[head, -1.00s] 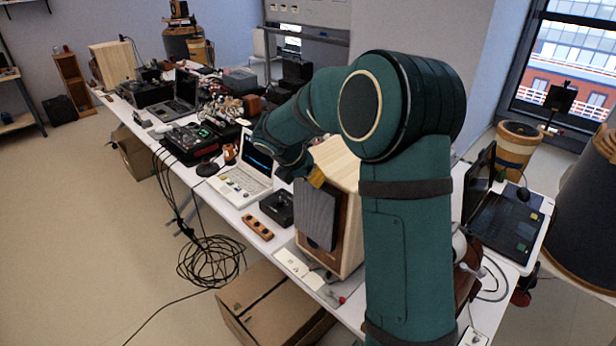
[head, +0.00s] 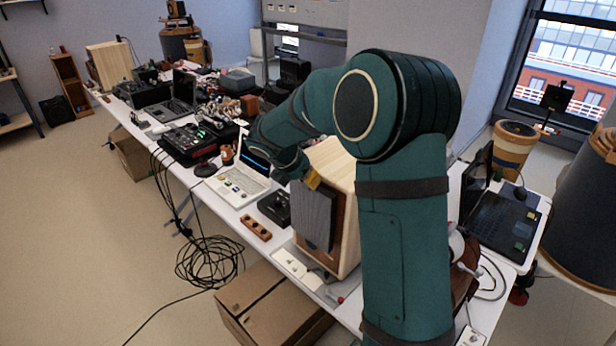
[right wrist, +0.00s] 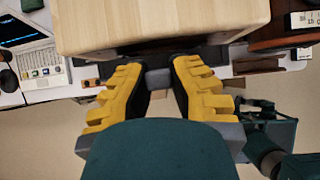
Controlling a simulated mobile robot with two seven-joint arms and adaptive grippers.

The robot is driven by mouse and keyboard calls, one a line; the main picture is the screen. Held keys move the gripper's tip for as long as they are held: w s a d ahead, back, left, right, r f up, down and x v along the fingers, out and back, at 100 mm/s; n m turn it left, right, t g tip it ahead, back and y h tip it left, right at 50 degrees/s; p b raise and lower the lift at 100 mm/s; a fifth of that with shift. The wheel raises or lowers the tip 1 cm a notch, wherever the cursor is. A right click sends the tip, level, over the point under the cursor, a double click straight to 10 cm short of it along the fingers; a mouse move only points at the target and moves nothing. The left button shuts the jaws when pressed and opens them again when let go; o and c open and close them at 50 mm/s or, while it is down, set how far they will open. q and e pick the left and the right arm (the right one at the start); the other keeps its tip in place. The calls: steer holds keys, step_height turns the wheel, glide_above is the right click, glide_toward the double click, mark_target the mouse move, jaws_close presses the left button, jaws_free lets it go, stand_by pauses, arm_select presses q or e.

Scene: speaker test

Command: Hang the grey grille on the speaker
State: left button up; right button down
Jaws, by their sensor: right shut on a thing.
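The speaker (head: 338,166) is a pale wooden box with a brown front, standing on the table. Its top shows large in the right wrist view (right wrist: 160,22). The grey grille (head: 312,218) is an upright dark panel in front of the speaker's front face, covering much of it. I cannot tell whether it touches that face. My right gripper (head: 313,179), with yellow fingers, is shut on the grille's upper edge, beside the speaker's top front edge. In the right wrist view the fingers (right wrist: 159,78) close from both sides on a small grey part. My left gripper is out of view.
The long white table (head: 225,206) holds a white laptop (head: 240,184), a black box (head: 275,207) and a wooden block with knobs (head: 256,228) left of the speaker. A dark laptop (head: 502,222) lies to the right. Cardboard boxes (head: 270,305) and coiled cables (head: 208,262) are on the floor.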

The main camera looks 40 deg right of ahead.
steer(key=shift+p, duration=0.55)
stand_by(1.2)
steer(key=shift+d+p, duration=0.3)
steer(key=shift+d, duration=0.3)
stand_by(1.2)
stand_by(0.8)
steer(key=shift+f, duration=0.65)
stand_by(1.3)
steer(key=c, duration=0.9)
jaws_free()
steer(key=shift+c, duration=0.2)
steer(key=shift+a, duration=0.1)
steer(key=v, duration=1.2)
